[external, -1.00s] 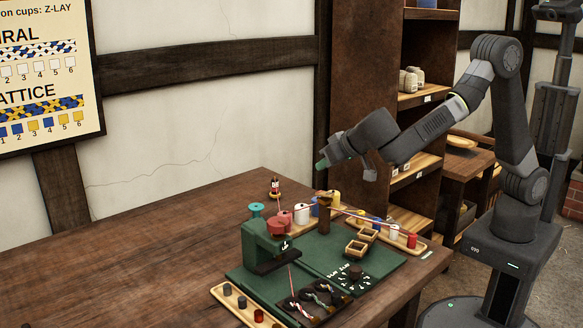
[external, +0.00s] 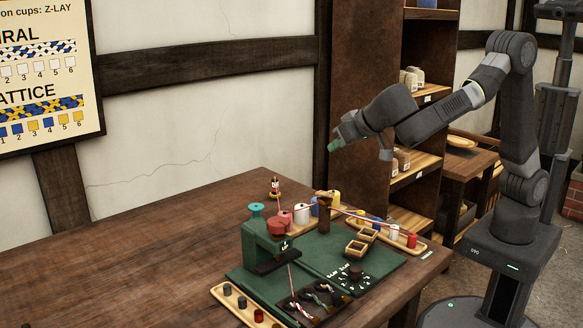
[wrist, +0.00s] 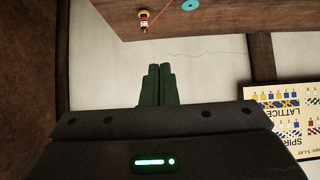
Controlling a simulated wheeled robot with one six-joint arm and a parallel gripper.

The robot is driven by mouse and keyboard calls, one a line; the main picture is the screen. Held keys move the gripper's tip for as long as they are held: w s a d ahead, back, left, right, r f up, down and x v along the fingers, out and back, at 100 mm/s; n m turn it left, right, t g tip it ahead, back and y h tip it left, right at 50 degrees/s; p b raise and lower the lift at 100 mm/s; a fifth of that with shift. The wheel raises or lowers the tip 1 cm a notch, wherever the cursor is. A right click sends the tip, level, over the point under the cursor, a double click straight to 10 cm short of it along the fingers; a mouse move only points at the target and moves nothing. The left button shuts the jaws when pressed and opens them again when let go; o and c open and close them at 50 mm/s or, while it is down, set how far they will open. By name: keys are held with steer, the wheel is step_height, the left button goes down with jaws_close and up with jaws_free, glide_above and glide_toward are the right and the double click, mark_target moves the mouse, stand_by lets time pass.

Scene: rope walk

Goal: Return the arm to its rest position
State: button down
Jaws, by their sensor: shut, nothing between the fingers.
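My gripper (external: 334,145) is held in the air above the back right of the wooden table (external: 120,262), in front of the shelf. It is clear of everything on the table. In the wrist view its two dark green fingers (wrist: 158,84) are together with nothing between them. The arm is bent, with its elbow raised at the right of the external view and its forearm sloping down to the left.
A green rope machine (external: 262,248) stands on the table, with trays of coloured spools (external: 302,214) behind it. A tall wooden shelf (external: 365,100) stands close behind my gripper. A pattern chart (external: 45,70) hangs at the left. The air above the table is open.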

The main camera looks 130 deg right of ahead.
steer(key=shift+f, duration=0.15)
steer(key=d+f, duration=0.1)
steer(key=f, duration=0.1)
steer(key=d+f, duration=0.2)
steer(key=f, duration=0.1)
steer(key=shift+d+f+p, duration=0.35)
steer(key=shift+f+p, duration=0.2)
steer(key=shift+p, duration=0.15)
steer(key=a+r+h+p, duration=0.1)
steer(key=a+r, duration=0.1)
steer(key=a, duration=0.7)
steer(key=shift+a+r+h, duration=0.3)
steer(key=shift+r, duration=0.05)
